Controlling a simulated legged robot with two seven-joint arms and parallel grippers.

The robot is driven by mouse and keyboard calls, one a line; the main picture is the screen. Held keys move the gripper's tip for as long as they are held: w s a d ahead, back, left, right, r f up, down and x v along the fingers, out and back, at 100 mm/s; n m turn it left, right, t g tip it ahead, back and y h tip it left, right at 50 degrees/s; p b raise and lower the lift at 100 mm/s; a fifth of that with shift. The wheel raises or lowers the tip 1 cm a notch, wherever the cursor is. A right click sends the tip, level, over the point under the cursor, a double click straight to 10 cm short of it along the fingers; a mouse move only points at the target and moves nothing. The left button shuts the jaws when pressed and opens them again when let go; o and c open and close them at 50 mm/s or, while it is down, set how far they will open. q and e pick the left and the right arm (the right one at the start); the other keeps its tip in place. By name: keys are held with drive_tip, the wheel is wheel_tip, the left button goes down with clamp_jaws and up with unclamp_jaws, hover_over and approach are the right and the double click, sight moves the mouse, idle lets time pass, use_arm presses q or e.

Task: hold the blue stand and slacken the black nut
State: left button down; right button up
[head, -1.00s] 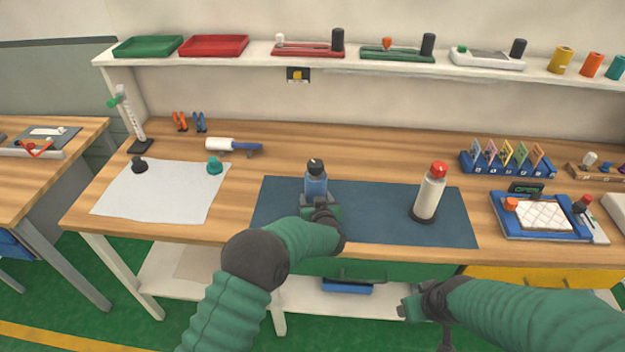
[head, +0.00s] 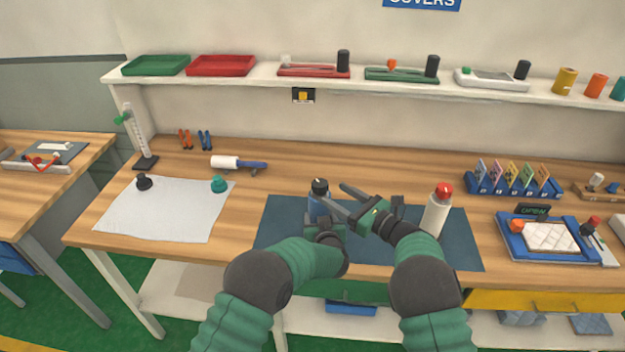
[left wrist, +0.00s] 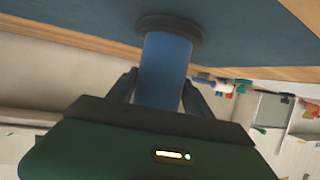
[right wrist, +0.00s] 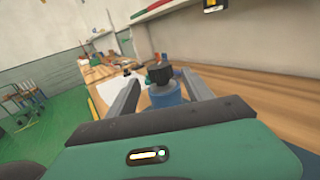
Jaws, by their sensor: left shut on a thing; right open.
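The blue stand (head: 318,204) is upright on the dark blue mat (head: 275,222), with the black nut (head: 320,186) on top. My left gripper (head: 324,226) is shut on the stand, low on its body; the left wrist view shows the blue cylinder (left wrist: 165,70) between its fingers. My right gripper (head: 345,202) is open at the height of the nut, its fingers pointing left. In the right wrist view the black nut (right wrist: 159,75) and the stand's blue top (right wrist: 165,96) show between the open fingers, apart from them as far as I can tell.
A white bottle-like stand with a red top (head: 436,210) is on the mat just right of my right arm. A white cloth (head: 160,212) lies at left with a black knob (head: 144,182) and a teal knob (head: 219,184). A blue tray (head: 512,250) is at right.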

sight(316, 181)
drive_tip(key=x, duration=0.9)
drive_tip(key=shift+w+f, duration=0.1)
drive_tip(key=shift+w, duration=0.1)
drive_tip(key=shift+w+a, duration=0.25)
drive_tip(key=shift+a, duration=0.15)
drive_tip(key=shift+d, duration=0.15)
clamp_jaws()
